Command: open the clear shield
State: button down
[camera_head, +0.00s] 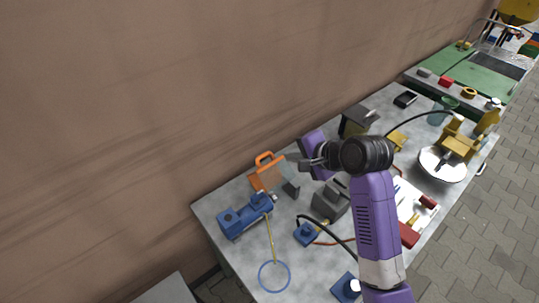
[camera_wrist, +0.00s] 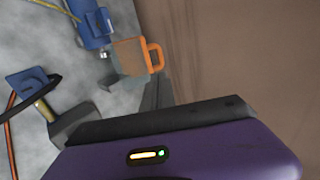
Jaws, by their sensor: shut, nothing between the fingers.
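The clear shield (camera_head: 281,175) is a see-through panel with an orange edge and an orange loop handle (camera_head: 265,158). It stands upright at the back of the bench beside a blue machine (camera_head: 245,216). In the wrist view the shield (camera_wrist: 130,57) and its orange handle (camera_wrist: 155,57) show above my gripper. My gripper (camera_head: 307,163) is shut and empty, just right of the shield in the head view. It looks apart from the handle, though the exact gap is hard to tell.
A grey block-like device (camera_head: 330,199) and a small blue fixture (camera_head: 307,233) with a black hose stand in front of the shield. A dark box-shaped machine (camera_head: 357,121) stands to the right. The brown wall (camera_head: 150,100) rises close behind the bench.

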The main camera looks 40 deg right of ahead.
aim_at(265, 156)
jog(key=p+x, duration=0.1)
jog(key=x, duration=1.2)
jog(key=shift+w, duration=0.1)
jog(key=shift+w+f, duration=0.2)
jog(key=shift+w, duration=0.65)
jog(key=shift+w+f, duration=0.2)
jog(key=shift+w, duration=0.7)
